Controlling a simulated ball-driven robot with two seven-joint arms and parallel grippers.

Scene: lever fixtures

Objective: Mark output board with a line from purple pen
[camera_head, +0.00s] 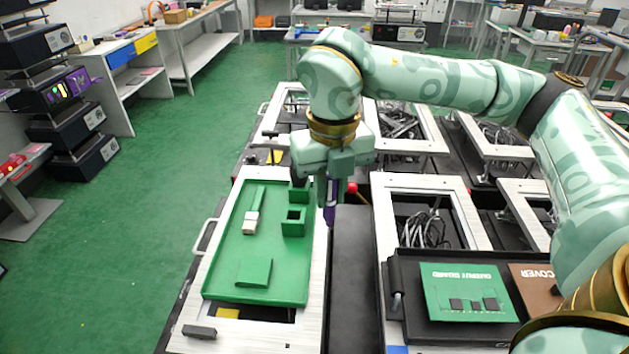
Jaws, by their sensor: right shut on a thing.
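My right gripper (333,180) is shut on a purple pen (330,212) and points down just past the right edge of the green tray. The pen hangs roughly upright, its lower end near the gap between the two fixtures. The green output board (462,288) with lettering and several dark squares lies on a black tray (415,322) at the lower right, well apart from the pen. I cannot make out any line on it. My left gripper is out of view.
The green tray (222,262) holds a green square holder (294,221), a white and green tool (252,215) and a green block (254,272). A brown cover (533,285) lies beside the board. A red knob (352,187) stands near the gripper. Metal frames (382,235) surround openings.

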